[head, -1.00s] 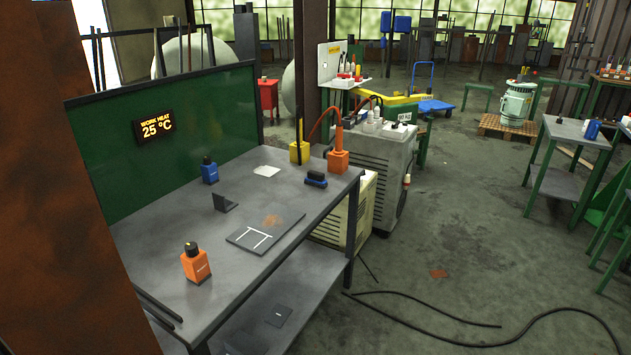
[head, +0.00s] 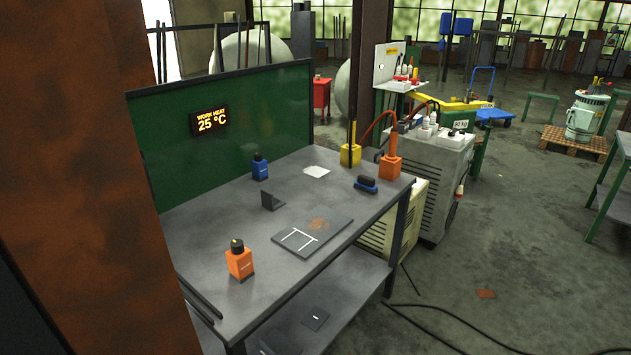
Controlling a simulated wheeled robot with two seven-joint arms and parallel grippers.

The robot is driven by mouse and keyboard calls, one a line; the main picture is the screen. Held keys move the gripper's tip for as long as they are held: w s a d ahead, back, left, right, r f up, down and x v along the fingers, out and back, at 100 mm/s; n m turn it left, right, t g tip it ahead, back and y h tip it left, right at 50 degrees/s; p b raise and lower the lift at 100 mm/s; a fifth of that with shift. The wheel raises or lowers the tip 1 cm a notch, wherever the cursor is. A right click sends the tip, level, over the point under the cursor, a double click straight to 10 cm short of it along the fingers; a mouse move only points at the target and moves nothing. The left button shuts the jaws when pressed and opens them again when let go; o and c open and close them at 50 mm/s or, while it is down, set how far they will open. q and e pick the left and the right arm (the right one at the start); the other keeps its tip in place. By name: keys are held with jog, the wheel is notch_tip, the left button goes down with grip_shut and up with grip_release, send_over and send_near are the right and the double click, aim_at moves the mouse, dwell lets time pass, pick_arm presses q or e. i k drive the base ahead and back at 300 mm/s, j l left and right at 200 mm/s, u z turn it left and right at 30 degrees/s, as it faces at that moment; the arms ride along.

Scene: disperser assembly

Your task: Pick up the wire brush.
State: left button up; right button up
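The wire brush (head: 366,184), dark on top with a blue part below, lies on the grey workbench (head: 225,215) near its far right edge. It is in front of a yellow holder (head: 350,154) and to the left of an orange holder (head: 390,167). Nothing covers it. Neither of my grippers is in the head view, so their state is hidden.
A rusty column (head: 85,180) blocks the left. Open floor lies right; a cable (head: 425,338) crosses it.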

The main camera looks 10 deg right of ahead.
aim_at(365, 183)
jog(key=i+l+u, duration=0.4)
jog(key=l, duration=0.2)
jog(key=i+l+u, duration=0.2)
jog(key=l+u, duration=0.2)
jog(key=l, duration=0.25)
jog(key=l+u, duration=0.2)
jog(key=l, duration=0.15)
jog(key=i, duration=0.05)
